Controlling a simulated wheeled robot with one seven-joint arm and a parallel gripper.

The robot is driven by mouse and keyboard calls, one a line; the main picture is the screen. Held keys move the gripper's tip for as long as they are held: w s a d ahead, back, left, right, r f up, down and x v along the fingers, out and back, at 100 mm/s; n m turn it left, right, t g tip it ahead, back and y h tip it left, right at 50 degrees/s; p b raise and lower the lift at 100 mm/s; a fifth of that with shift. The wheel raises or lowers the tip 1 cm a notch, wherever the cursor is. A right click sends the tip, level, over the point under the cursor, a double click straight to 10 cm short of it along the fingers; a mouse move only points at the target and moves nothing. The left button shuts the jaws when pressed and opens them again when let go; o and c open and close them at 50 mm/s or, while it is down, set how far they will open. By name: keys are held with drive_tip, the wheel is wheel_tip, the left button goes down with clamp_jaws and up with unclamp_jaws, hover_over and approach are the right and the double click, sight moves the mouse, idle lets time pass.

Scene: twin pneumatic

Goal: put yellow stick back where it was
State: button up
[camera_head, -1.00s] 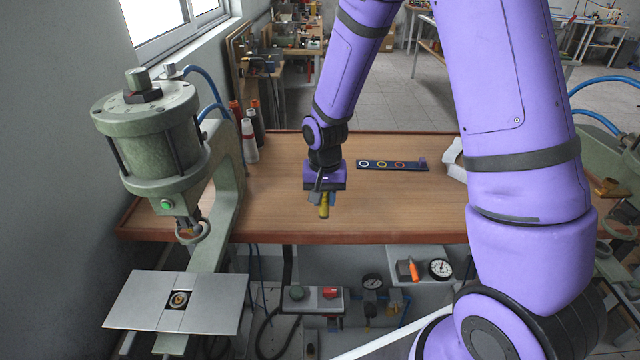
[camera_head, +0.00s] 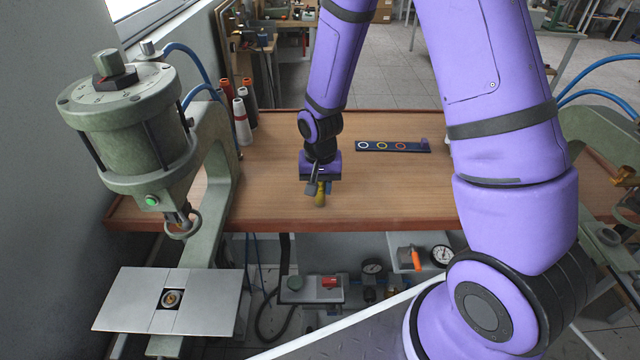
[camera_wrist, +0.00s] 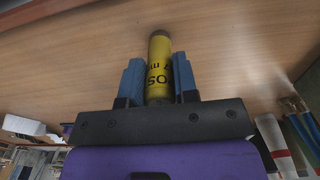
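The yellow stick (camera_wrist: 158,62) with black lettering is between the two blue fingers of my gripper (camera_wrist: 158,82) in the wrist view. The fingers press against its sides, and its far end sticks out past them. In the head view my gripper (camera_head: 318,188) hangs over the front middle of the wooden table, with the yellow stick (camera_head: 320,199) pointing down below it. I cannot tell whether the stick touches the table. A dark blue holder (camera_head: 380,146) with white, yellow and orange rings lies on the table to the right of my gripper.
A green pneumatic press (camera_head: 140,130) stands at the left, with a metal plate (camera_head: 215,300) below it. Several bottles (camera_head: 242,122) stand at the table's back left. The wooden table (camera_head: 260,180) is clear around my gripper. A second press (camera_head: 610,150) is partly visible at the right.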

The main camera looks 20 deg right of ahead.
drive_tip(key=o, duration=0.4)
drive_tip(key=shift+r, duration=0.1)
wheel_tip(320, 180, up, 12)
drive_tip(key=shift+f, duration=0.25)
drive_tip(key=s+d+r+n+t, duration=0.15)
drive_tip(key=s+r, duration=0.25)
drive_tip(key=r, duration=0.4)
drive_tip(key=s+d+r+n+t, duration=0.1)
drive_tip(key=s+d+r, duration=0.2)
drive_tip(key=s+r, duration=0.35)
drive_tip(key=s+d+r+n+t, duration=0.2)
drive_tip(key=s+r, duration=0.6)
drive_tip(key=s, duration=0.3)
drive_tip(key=shift+s+d+r+t, duration=0.2)
drive_tip(key=shift+s+r+t, duration=0.1)
drive_tip(key=shift+r+t, duration=0.1)
